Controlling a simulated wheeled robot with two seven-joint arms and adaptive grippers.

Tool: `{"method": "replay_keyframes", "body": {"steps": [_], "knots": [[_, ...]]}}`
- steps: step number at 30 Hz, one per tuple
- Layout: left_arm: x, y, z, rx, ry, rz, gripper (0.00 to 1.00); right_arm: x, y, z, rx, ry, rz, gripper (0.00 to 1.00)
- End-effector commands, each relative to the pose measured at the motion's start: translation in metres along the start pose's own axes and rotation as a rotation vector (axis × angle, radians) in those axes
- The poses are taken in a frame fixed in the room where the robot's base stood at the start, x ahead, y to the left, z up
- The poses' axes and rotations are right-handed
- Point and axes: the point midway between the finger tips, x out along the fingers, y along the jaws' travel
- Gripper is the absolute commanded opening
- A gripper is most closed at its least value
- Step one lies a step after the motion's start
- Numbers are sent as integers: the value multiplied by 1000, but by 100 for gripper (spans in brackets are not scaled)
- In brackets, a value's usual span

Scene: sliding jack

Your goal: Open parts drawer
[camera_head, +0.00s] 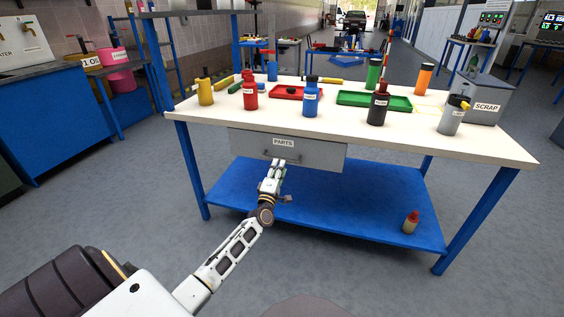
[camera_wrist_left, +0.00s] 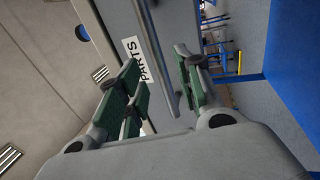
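The grey parts drawer (camera_head: 315,152) hangs under the front edge of the white worktable, with a white "PARTS" label on its front. Its bar handle (camera_head: 281,157) is below the label. My left gripper (camera_head: 278,164) is at the drawer front, at the handle. In the left wrist view, its green-padded fingers (camera_wrist_left: 158,62) are apart, with the handle bar (camera_wrist_left: 158,55) between them and gaps showing on both sides. The drawer front with its label (camera_wrist_left: 138,58) is just beyond. My right gripper is not in view.
The worktable (camera_head: 455,143) holds several bottles, a red tray (camera_head: 297,92), a green tray (camera_head: 350,99) and a grey scrap bin (camera_head: 484,97). A blue lower shelf (camera_head: 330,205) carries a small red-capped bottle (camera_head: 410,222). The floor in front is clear.

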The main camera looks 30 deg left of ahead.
Motion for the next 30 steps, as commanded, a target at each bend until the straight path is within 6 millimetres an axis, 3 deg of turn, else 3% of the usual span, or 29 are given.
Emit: {"method": "replay_keyframes", "body": {"steps": [30], "knots": [[42, 0, 0, 0, -1, 0, 35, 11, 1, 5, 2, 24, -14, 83]]}}
